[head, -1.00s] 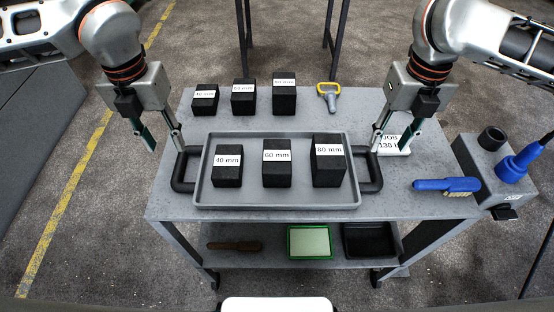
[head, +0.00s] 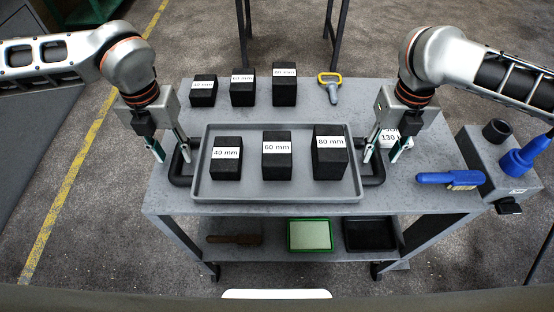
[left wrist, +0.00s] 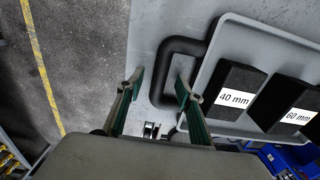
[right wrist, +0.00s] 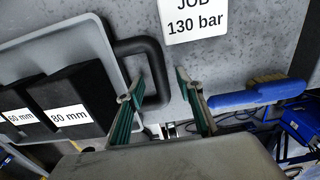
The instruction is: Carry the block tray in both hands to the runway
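The grey block tray (head: 300,194) lies flat on the trolley top and carries three black blocks labelled 40 mm (head: 227,166), 60 mm (head: 276,166) and 80 mm (head: 328,166). It has a black handle at each end: the left handle (left wrist: 164,72) and the right handle (right wrist: 158,72). My left gripper (left wrist: 158,80) is open, its fingertips just above and to either side of the left handle's outer bar. My right gripper (right wrist: 152,84) is open, its fingers spread near the right handle's outer bar. I cannot tell whether either gripper touches its handle.
A grey box (head: 490,165) adjoins the trolley's right edge.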

